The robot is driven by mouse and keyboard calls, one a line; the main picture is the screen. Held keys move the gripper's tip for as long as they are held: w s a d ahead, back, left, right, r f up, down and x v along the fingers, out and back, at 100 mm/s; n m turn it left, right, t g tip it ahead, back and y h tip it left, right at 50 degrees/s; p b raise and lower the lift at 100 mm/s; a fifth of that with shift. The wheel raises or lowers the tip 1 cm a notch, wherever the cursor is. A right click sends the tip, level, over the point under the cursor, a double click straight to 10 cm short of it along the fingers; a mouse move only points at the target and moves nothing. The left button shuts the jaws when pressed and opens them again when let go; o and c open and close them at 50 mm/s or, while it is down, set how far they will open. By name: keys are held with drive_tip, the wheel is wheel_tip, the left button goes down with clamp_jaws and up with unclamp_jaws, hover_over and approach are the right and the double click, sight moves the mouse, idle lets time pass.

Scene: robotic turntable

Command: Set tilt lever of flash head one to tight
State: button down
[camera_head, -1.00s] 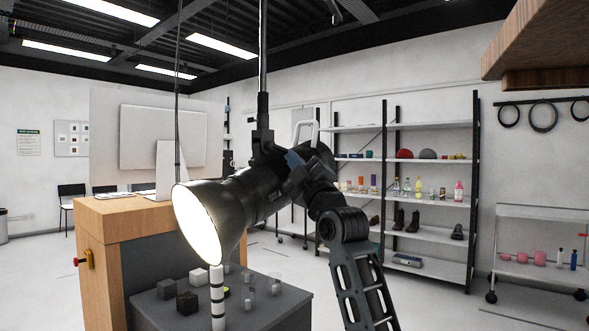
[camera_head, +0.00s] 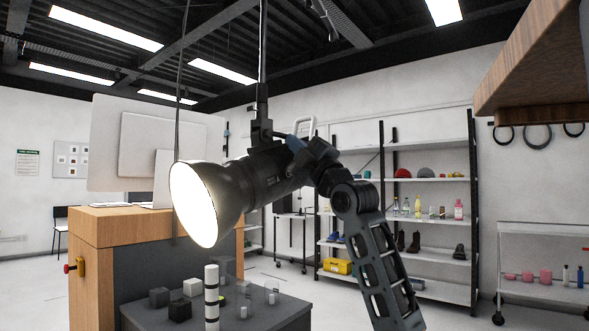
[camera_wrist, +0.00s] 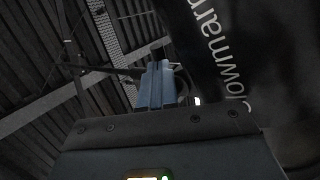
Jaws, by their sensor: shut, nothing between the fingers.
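The flash head (camera_head: 265,177), a black cylinder with a lit, flared reflector (camera_head: 193,205), hangs tilted down to the left from a thin pole. Its dark bracket (camera_head: 262,128) joins the pole above the body. In the wrist view its black body with white lettering (camera_wrist: 225,50) fills the upper right. My gripper (camera_head: 292,142) is at the rear upper side of the flash head, close to the bracket. In the wrist view its blue-grey fingers (camera_wrist: 157,84) are together and empty, with a dark part just beyond the tips. I cannot make out the tilt lever or its setting.
A dark table (camera_head: 270,312) with small blocks and a striped post (camera_head: 211,290) stands below the flash head. A wooden cabinet (camera_head: 105,228) with a monitor is left. Shelves (camera_head: 430,180) stand behind. A wooden overhang (camera_head: 520,75) is upper right.

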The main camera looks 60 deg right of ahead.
drive_tip(key=n+y+b, duration=0.2)
drive_tip(key=b, duration=0.1)
drive_tip(key=r+n+t+y+b, duration=0.1)
drive_tip(key=n+y+b, duration=0.1)
drive_tip(key=n, duration=0.1)
drive_tip(key=n+t+y+b, duration=0.1)
drive_tip(key=n+b, duration=0.1)
drive_tip(key=b, duration=0.1)
drive_tip(key=shift+d+r+y+b, duration=0.25)
drive_tip(key=shift+r+y+b, duration=0.05)
drive_tip(key=shift+r+y, duration=0.1)
drive_tip(key=shift+s+r, duration=0.1)
drive_tip(key=shift+r, duration=0.1)
